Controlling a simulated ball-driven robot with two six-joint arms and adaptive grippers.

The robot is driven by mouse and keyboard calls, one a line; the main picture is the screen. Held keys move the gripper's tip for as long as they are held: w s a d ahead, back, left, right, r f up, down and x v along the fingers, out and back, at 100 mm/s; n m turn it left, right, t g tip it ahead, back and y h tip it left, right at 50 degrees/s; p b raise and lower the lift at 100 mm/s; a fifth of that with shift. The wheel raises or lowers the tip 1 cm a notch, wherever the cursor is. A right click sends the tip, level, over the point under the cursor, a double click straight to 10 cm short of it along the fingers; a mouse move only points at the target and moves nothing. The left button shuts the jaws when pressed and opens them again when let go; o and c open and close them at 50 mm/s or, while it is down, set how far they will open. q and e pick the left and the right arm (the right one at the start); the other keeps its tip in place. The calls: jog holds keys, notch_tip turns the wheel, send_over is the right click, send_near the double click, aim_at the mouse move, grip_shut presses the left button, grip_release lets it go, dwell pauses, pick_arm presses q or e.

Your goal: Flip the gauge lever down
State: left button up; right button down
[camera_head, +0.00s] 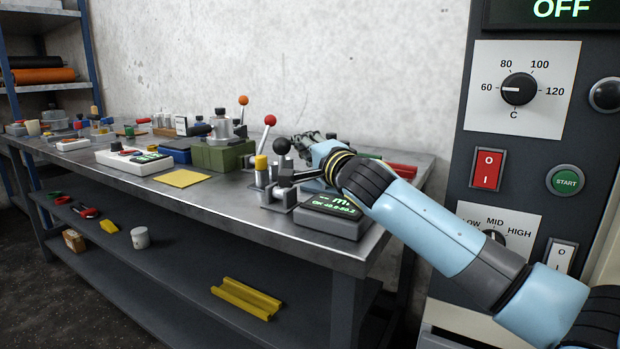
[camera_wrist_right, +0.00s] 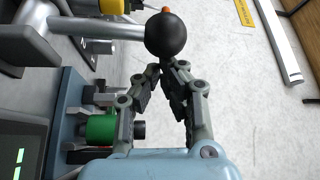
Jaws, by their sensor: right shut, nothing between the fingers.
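The gauge (camera_head: 330,206) is a grey box with a lit display reading OK and small figures, at the front right edge of the bench. A lever with a black ball knob (camera_head: 282,145) stands up beside it. In the right wrist view the knob (camera_wrist_right: 166,35) is at the end of a silver rod (camera_wrist_right: 95,27). My right gripper (camera_head: 305,143) is behind and right of the knob, partly hidden by its own wrist. Its fingers (camera_wrist_right: 164,66) are shut and empty, tips just short of the knob; I cannot tell if they touch it. My left gripper is out of view.
Red-knobbed (camera_head: 270,120) and orange-knobbed (camera_head: 243,100) levers stand farther back near a green block (camera_head: 222,155). A yellow-capped post (camera_head: 262,163) is close left of the black knob. A control panel (camera_head: 450,170) rises at the right. A yellow sheet (camera_head: 182,178) lies on the bench.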

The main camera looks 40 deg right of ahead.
aim_at(281, 142)
jog(key=a+n+b, duration=0.1)
jog(key=b, duration=0.1)
jog(key=s+a+n+t+b, duration=0.1)
jog(key=n+b, duration=0.1)
jog(key=b, duration=0.1)
jog(key=a+n+t+y+b, duration=0.1)
jog(key=b, duration=0.1)
jog(key=shift+s+a+n, duration=0.25)
jog(key=shift+a+n, duration=0.15)
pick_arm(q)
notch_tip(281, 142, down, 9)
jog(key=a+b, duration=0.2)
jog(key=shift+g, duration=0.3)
pick_arm(e)
jog(key=shift+s+a+r+n+t+y, duration=0.2)
jog(key=shift+a+n+t+y, duration=0.15)
jog(key=shift+a+n, duration=0.35)
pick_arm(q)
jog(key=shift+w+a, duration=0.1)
pick_arm(e)
jog(key=shift+d, duration=0.15)
